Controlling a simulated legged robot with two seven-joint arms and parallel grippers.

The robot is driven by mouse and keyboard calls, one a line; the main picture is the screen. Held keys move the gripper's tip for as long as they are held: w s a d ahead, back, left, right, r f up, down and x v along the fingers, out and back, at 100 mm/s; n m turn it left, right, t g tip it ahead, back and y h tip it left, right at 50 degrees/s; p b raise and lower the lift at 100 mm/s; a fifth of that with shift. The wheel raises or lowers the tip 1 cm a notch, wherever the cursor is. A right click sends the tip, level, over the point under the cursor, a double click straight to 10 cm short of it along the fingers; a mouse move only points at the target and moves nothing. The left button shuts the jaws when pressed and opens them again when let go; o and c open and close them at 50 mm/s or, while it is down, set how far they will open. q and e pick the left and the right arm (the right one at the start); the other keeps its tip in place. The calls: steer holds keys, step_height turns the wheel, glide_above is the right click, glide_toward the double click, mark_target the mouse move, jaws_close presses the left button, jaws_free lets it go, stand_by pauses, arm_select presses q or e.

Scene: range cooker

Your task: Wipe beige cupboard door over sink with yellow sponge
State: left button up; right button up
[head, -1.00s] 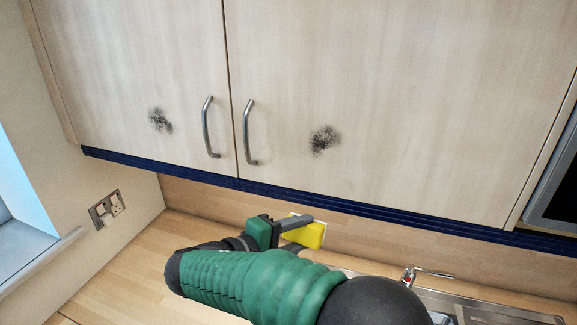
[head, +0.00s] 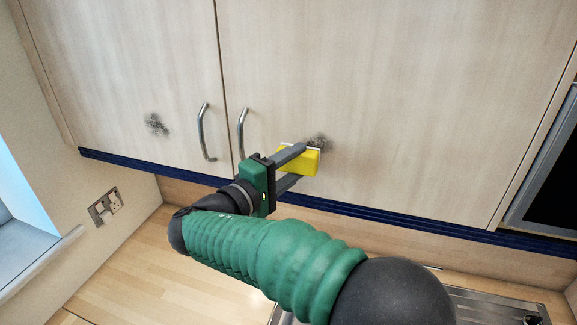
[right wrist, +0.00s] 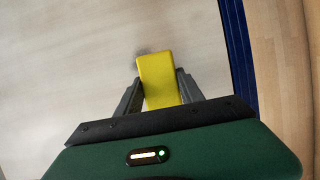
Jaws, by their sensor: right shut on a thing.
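My right gripper (head: 292,168) is shut on a yellow sponge (head: 299,161), held in front of the lower part of the right beige cupboard door (head: 400,90). The sponge overlaps the lower part of a dark smudge (head: 319,142) on that door. In the right wrist view the sponge (right wrist: 157,80) sits between both fingers, with a bit of the smudge (right wrist: 142,51) showing past its tip. I cannot tell whether the sponge touches the door. The left beige door (head: 120,70) has another dark smudge (head: 156,124). My left gripper is not in view.
Metal handles (head: 205,132) (head: 242,135) stand out from both doors near their shared edge. A dark blue strip (head: 130,163) runs under the cupboards. Below are a wooden worktop (head: 130,260) and part of a metal sink (head: 490,305). A wall socket (head: 105,206) is at left.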

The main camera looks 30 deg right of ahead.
steer(key=shift+s+d, duration=0.1)
stand_by(0.5)
steer(key=shift+w+d, duration=0.65)
steer(key=shift+w, duration=0.05)
